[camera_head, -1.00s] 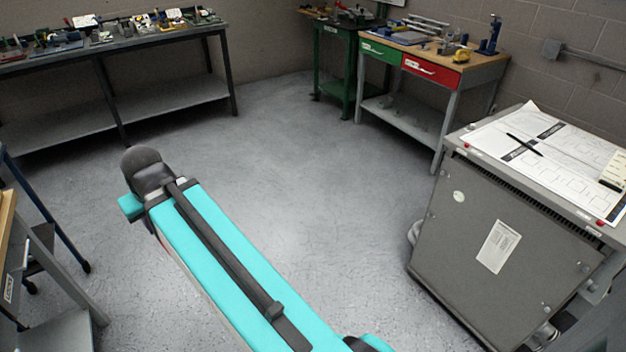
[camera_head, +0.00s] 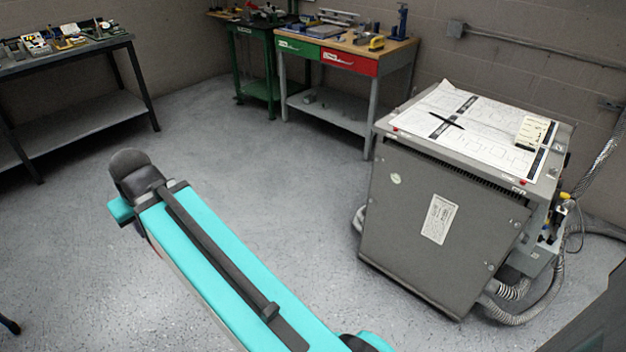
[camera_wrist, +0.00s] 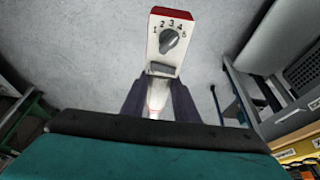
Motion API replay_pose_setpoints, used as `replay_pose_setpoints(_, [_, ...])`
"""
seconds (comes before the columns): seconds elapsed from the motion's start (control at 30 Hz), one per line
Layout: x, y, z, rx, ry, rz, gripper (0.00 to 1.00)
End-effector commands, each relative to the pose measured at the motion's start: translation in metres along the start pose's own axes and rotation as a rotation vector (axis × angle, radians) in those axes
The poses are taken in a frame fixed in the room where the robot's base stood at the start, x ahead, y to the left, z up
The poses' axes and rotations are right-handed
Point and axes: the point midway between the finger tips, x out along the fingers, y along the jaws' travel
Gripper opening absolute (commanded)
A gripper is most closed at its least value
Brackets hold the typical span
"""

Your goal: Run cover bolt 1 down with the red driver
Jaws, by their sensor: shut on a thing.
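The red driver (camera_wrist: 171,38) shows in the wrist view. In the head view a grey cabinet (camera_head: 385,215) stands at the right, with a large grey front cover (camera_head: 405,245) bearing a white label. Small bolt heads show near the cover's edges, but I cannot tell which is cover bolt 1. The gripper and driver are out of the head view, away from the cover.
Papers and a black pen (camera_head: 446,120) lie on the cabinet top. Corrugated hoses (camera_head: 545,300) run from its right side to the floor. A workbench with green and red drawers (camera_head: 350,61) stands behind, a dark bench (camera_head: 75,125) at left. The floor between is clear.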

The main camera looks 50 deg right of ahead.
Motion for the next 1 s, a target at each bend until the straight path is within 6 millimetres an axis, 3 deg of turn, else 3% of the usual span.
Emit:
replay_pose_setpoints(0.4, [-0.001,-0.013,-0.001,-0.018,0.002,-0.007,0.00])
replay_pose_setpoints(0.57, [0.001,-0.009,-0.003,-0.004,0.001,-0.007,0.00])
replay_pose_setpoints(0.77, [0.009,0.017,-0.011,0.064,0.001,-0.004,0.00])
replay_pose_setpoints(1.0, [0.027,0.075,-0.023,0.214,0.006,0.003,0.00])
